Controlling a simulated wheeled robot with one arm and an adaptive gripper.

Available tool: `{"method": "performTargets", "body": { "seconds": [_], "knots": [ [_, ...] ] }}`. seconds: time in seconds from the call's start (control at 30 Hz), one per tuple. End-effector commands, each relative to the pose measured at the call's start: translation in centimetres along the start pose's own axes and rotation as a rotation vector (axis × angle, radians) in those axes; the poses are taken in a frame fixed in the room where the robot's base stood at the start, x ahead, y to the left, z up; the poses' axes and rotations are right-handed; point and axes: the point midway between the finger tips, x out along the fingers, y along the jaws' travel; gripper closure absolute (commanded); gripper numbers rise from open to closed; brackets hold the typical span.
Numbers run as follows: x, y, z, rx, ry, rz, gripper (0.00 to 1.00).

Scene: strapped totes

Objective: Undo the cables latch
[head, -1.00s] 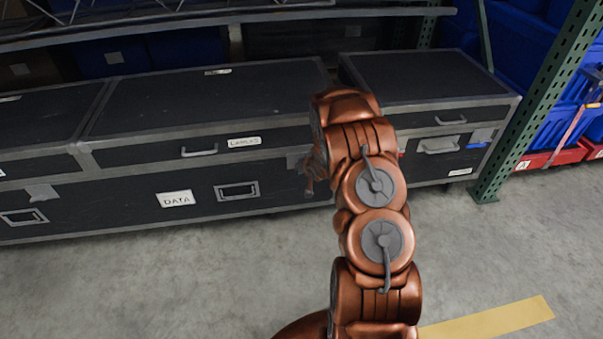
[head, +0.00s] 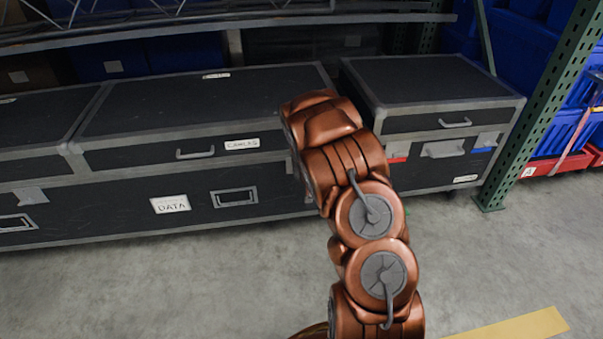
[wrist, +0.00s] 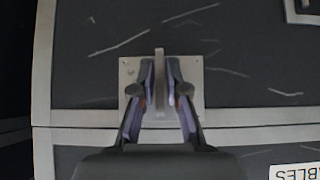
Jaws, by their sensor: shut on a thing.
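The long dark case (head: 200,100) has a lid labelled CABLES (head: 242,145), with a DATA label (head: 170,204) on its lower body. In the wrist view the picture is upside down, and the CABLES label (wrist: 295,172) shows at the bottom right. The cables latch (wrist: 131,75) is a pale metal plate by the lid seam, with a narrow upright lever (wrist: 159,57) at its middle. My gripper (wrist: 160,75) is shut on the lever, one finger on each side. In the head view my arm hides my gripper and most of the latch.
A smaller case (head: 430,80) stands right of my arm, with a closed latch plate (head: 443,149) and red and blue tags. A green rack post (head: 540,110) rises at its right. A shelf (head: 230,22) runs above the cases. The concrete floor (head: 130,285) in front is clear.

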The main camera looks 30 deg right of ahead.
Motion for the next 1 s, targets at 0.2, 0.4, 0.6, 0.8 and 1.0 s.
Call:
{"method": "performTargets", "body": {
  "seconds": [0.2,0.4,0.6,0.8,1.0],
  "knots": [
    [0.0,0.0,-0.2,0.002,0.005,-0.001,0.83],
    [0.0,0.0,-0.2,0.001,0.003,-0.001,0.67],
    [0.0,0.0,-0.1,0.001,0.002,-0.001,0.67],
    [-0.7,0.0,-0.2,0.001,0.003,0.000,0.67],
    [-2.8,0.0,-0.1,0.001,0.002,0.000,0.67]
  ]
}}
